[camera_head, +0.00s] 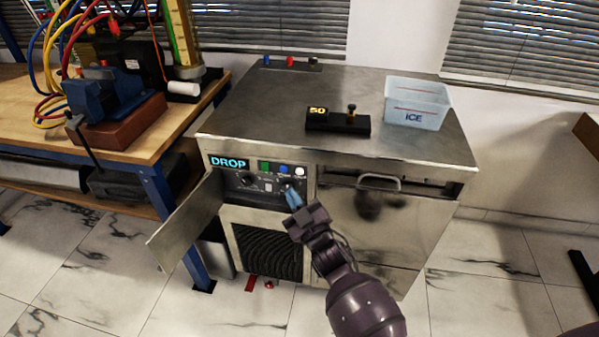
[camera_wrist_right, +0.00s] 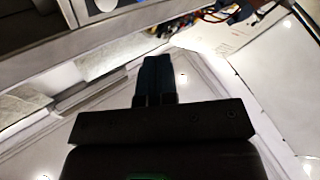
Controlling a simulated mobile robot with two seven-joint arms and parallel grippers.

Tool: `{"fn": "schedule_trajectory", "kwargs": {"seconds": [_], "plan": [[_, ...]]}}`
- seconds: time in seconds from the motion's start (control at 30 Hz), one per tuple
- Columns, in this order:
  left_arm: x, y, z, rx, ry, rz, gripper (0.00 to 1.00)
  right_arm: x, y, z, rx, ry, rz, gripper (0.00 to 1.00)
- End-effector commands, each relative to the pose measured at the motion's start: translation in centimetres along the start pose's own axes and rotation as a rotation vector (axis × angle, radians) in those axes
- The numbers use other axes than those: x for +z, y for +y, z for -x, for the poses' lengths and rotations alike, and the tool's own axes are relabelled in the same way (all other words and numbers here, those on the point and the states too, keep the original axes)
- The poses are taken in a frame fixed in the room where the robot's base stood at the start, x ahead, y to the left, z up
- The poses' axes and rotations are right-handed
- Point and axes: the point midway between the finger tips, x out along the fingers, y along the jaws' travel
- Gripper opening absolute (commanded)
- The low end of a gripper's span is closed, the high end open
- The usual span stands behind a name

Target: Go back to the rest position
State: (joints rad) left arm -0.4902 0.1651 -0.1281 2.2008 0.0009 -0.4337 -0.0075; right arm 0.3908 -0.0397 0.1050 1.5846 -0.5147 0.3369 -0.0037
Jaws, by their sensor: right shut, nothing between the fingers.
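My right gripper (camera_head: 291,195) is in front of the control panel (camera_head: 234,181) of the metal cabinet (camera_head: 385,240). Its blue fingers are closed together with nothing between them, and their tips are close to the panel's right part. I cannot tell whether they touch it. The closed fingers also show in the right wrist view (camera_wrist_right: 155,80), with the pale tiled floor behind. The panel has a lit display reading DROP (camera_head: 228,162), a dark knob (camera_head: 247,179) and several small coloured buttons. My left gripper is not in view.
A metal door (camera_head: 187,222) stands open left of the panel. On the cabinet top are a black block marked 50 (camera_head: 338,121) and an ICE bin (camera_head: 417,104). A handle (camera_head: 379,183) sticks out at the front. A workbench with a blue vise (camera_head: 112,95) stands left. Floor at right is mostly clear.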

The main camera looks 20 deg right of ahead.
Motion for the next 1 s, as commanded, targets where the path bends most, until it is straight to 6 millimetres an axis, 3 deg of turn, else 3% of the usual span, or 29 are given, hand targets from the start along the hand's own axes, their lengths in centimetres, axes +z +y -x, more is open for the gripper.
{"fn": "schedule_trajectory", "kwargs": {"seconds": [0.47,0.63,0.8,1.0], "plan": [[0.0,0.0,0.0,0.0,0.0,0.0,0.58,0.2,0.0,0.0,0.0,-0.01,0.0,0.0],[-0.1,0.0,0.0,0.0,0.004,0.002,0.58,1.0,0.5,-0.1,0.017,-0.089,-0.036,0.0],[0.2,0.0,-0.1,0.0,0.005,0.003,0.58,0.3,1.4,-0.5,0.037,-0.167,-0.111,0.0],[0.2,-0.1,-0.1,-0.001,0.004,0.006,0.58,-0.5,2.7,2.2,0.032,-0.285,-0.193,0.0]]}}
